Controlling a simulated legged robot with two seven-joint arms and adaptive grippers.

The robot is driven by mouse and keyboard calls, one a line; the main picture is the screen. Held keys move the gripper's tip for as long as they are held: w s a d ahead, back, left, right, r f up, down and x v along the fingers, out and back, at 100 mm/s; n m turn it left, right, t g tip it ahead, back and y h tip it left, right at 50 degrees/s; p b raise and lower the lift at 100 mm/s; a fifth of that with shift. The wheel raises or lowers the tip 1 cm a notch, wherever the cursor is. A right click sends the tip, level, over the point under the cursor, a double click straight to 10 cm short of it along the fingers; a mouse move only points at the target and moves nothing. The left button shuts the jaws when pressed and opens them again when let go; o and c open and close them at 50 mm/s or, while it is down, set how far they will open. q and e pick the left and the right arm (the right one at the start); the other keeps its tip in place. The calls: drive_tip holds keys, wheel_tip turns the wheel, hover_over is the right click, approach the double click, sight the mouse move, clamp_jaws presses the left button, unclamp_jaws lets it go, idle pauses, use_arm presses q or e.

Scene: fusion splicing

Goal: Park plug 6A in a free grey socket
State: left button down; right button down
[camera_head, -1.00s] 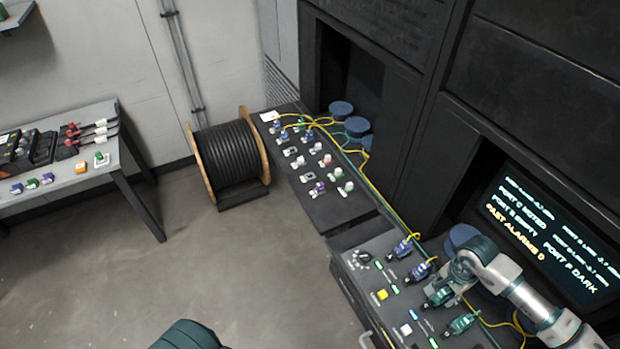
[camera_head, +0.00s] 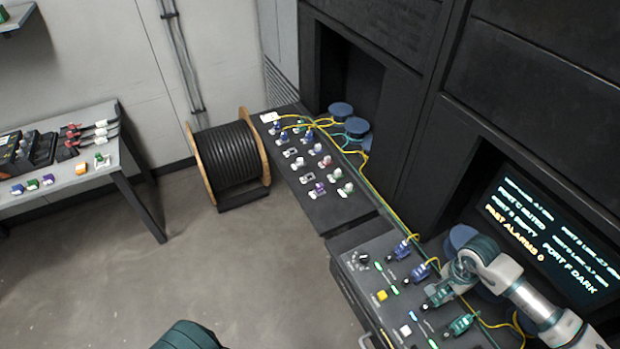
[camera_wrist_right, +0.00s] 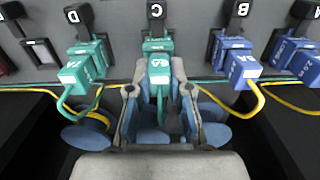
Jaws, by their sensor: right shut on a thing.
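Plug 6A (camera_wrist_right: 159,72) is a teal plug with a white label and a green cable, in line with the port marked C in the right wrist view. My right gripper (camera_wrist_right: 158,90) is shut on it, one finger on each side. Whether the plug is fully seated is unclear. In the head view, my right gripper (camera_head: 446,289) is at this teal plug (camera_head: 434,298) on the near console. Empty-looking grey sockets (camera_head: 290,152) (camera_head: 308,178) are on the dark panel farther back, among several filled ones. My left gripper is out of view.
Another teal plug (camera_wrist_right: 83,68) and a blue plug (camera_wrist_right: 242,68) flank the held one closely. Yellow and green cables (camera_head: 372,190) run along the panel's right edge. A cable drum (camera_head: 232,160) stands left of the panel. A lit screen (camera_head: 555,235) is at right.

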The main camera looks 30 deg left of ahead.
sight(446, 290)
drive_tip(key=shift+r+p, duration=0.75)
drive_tip(key=shift+r, duration=1.95)
